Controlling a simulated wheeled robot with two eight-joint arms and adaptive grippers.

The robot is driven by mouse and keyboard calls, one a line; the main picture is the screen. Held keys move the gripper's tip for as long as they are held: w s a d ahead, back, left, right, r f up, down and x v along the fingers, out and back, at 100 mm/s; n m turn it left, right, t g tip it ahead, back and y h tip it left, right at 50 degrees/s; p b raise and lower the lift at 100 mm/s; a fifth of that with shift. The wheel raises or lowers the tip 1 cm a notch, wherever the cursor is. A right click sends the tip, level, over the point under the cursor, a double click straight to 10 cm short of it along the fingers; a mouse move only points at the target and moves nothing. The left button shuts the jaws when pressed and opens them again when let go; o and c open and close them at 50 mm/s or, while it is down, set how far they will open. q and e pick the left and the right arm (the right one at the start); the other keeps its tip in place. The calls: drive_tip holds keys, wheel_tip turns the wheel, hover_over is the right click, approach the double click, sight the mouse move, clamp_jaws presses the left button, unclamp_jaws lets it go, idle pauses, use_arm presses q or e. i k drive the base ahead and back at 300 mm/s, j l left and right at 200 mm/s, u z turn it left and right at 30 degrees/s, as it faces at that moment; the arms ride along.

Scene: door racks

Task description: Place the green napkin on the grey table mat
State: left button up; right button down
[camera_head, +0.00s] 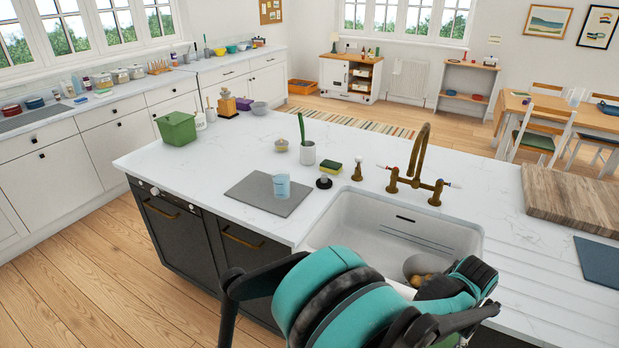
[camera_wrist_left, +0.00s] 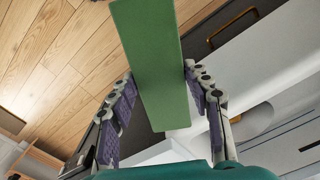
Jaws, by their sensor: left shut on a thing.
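The green napkin (camera_wrist_left: 155,62) is a flat, long green strip between the two purple-padded fingers of my left gripper (camera_wrist_left: 160,78) in the left wrist view. The gripper is shut on it. In the head view my teal arm fills the bottom middle, and I cannot make out the napkin or fingertips there. A grey mat (camera_head: 262,203) lies flat on the island counter left of the sink, with a light blue cup (camera_head: 281,186) standing on it. Another dark blue-grey mat (camera_head: 600,258) lies at the right edge. My right gripper is not in view.
The white sink (camera_head: 345,224) with a brass tap (camera_head: 418,155) is right of the grey mat. A green bin (camera_head: 177,129), sponge (camera_head: 330,168) and white pot (camera_head: 307,153) stand on the counter. A wooden board (camera_head: 570,195) lies at right. Counter left of the mat is clear.

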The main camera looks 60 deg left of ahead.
sight(255, 187)
drive_tip(key=k+j+u, duration=0.1)
drive_tip(key=j, duration=0.45)
drive_tip(key=k+j, duration=0.15)
drive_tip(key=j, duration=0.4)
drive_tip(key=k+j+u, duration=0.15)
drive_tip(key=j, duration=0.45)
drive_tip(key=k+j, duration=0.1)
drive_tip(key=j, duration=0.45)
drive_tip(key=k+j+u, duration=0.15)
drive_tip(key=j, duration=0.45)
drive_tip(key=i, duration=0.05)
